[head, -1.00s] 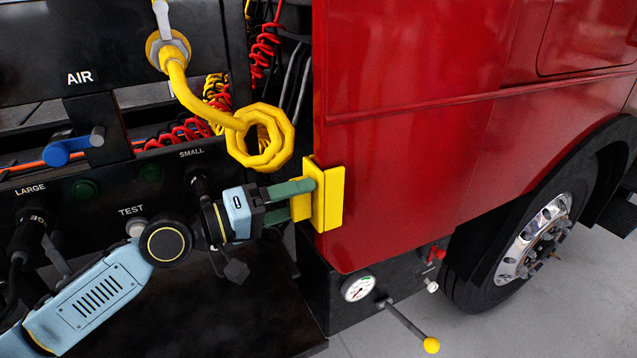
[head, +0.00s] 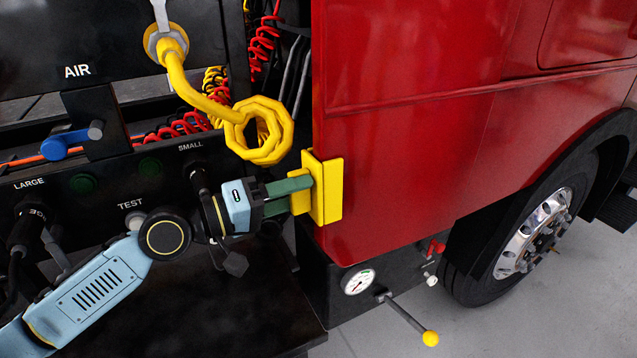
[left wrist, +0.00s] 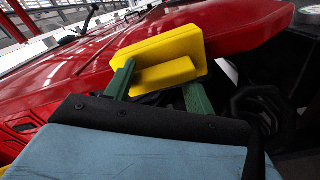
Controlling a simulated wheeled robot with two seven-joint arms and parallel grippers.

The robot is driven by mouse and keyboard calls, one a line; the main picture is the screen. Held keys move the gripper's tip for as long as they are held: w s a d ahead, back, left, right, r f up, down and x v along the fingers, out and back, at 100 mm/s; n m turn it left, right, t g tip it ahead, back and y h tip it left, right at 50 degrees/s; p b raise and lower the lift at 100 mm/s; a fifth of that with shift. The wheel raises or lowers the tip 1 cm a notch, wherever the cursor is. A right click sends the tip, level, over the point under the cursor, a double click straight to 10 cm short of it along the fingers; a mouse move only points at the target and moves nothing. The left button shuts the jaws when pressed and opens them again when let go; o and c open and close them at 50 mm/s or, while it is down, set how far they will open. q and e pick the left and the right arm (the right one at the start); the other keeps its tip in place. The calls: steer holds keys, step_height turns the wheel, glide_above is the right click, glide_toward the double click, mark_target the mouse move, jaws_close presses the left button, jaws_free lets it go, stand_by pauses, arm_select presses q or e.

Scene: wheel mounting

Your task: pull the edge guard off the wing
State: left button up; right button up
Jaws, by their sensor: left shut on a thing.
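The yellow edge guard (head: 326,190) sits at the lower left edge of the red wing (head: 415,110). My left gripper (head: 300,192) reaches it from the left, with its green fingers shut on the guard's tab. In the left wrist view the edge guard (left wrist: 165,58) lies over the edge of the red wing (left wrist: 75,70), and the fingers of my left gripper (left wrist: 158,88) stand on either side of its yellow tab. Whether the guard is still seated on the edge or slightly off it, I cannot tell. My right gripper is not in view.
A coiled yellow air hose (head: 258,133) hangs just above my left gripper. A black panel (head: 100,180) with labelled sockets stands at the left. A gauge (head: 358,281) and a yellow-knobbed lever (head: 430,338) are below the wing. A wheel (head: 530,240) is at the right.

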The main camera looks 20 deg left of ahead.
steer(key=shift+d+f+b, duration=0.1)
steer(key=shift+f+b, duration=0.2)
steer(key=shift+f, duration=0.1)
